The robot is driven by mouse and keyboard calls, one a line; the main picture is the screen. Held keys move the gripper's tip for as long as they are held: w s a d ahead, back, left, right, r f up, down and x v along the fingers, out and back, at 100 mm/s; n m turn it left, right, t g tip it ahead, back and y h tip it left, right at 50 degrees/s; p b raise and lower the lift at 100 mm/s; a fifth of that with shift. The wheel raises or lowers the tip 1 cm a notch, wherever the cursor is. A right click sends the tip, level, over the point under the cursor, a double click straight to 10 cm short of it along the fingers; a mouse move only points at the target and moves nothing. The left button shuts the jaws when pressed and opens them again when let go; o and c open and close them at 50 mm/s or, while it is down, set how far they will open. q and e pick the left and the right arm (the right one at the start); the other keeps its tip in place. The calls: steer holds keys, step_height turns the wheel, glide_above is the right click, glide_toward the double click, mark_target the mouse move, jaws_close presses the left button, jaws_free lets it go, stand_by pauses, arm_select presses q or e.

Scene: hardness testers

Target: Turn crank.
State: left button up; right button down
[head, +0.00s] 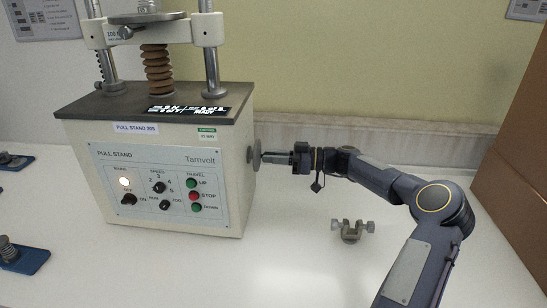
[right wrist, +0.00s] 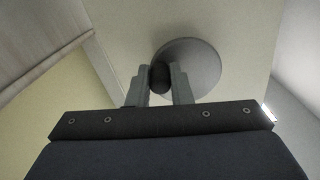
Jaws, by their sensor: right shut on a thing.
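The pull stand (head: 165,160) is a cream machine with a dark top and a front panel of knobs and buttons. Its crank is a grey disc (head: 255,155) on the right side. In the right wrist view the crank disc (right wrist: 192,65) lies beyond the fingers, with a dark round knob (right wrist: 160,77) on it. My right gripper (head: 272,159) reaches the crank from the right and is shut on the knob. In the right wrist view the fingers of the right gripper (right wrist: 161,85) stand on both sides of the knob. My left gripper is out of view.
A small metal clamp (head: 351,231) lies on the white table (head: 290,260) below my right arm. Blue-based fixtures (head: 22,257) lie at the left edge. A brown box (head: 518,165) stands at the right. The table front is mostly clear.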

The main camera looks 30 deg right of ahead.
steer(key=shift+f, duration=0.1)
steer(key=m, duration=0.1)
steer(key=m+b, duration=0.1)
steer(key=m, duration=0.1)
steer(key=shift+s+a+f, duration=0.2)
steer(key=shift+f, duration=0.1)
steer(key=shift+s+a+f+m+b, duration=0.15)
steer(key=shift+s+m+b, duration=0.1)
steer(key=shift+m, duration=0.75)
steer(key=shift+s+a+f+m+b, duration=0.15)
steer(key=shift+m+b, duration=0.1)
steer(key=shift+m, duration=0.75)
steer(key=shift+r, duration=0.1)
steer(key=c, duration=1.3)
jaws_free()
steer(key=v, duration=0.8)
